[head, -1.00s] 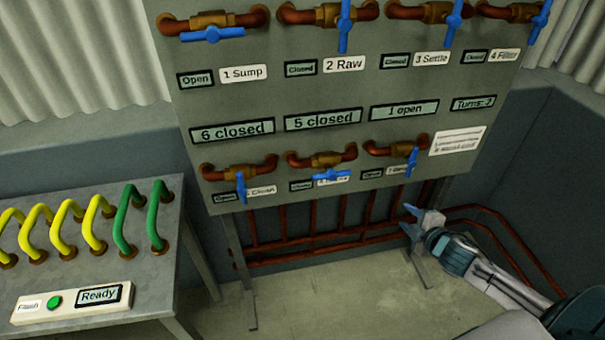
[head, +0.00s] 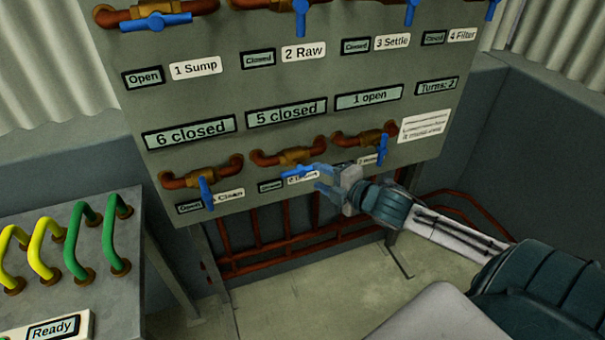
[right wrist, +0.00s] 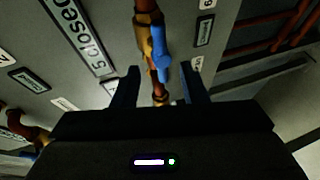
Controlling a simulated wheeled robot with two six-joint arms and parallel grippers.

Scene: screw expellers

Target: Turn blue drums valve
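The panel (head: 225,100) carries blue-handled valves in two rows. The lower middle valve (head: 290,157) has a brass body on a copper pipe, and its blue handle lies roughly along the pipe. Its label is partly covered and I cannot read its name. My right gripper (head: 321,180) is open just right of and below that valve, its blue fingers pointing left toward the handle. In the right wrist view, a blue handle (right wrist: 160,55) shows ahead, between the lines of the two open fingers (right wrist: 160,88). Contact is not clear. My left gripper is out of view.
The lower left valve (head: 205,192) and lower right valve (head: 382,148) stand close on either side. Display plates include "5 closed" (head: 286,112) and "Turns: 2" (head: 436,87). A metal table (head: 110,290) with yellow and green handles stands at left. Copper pipes run below the panel.

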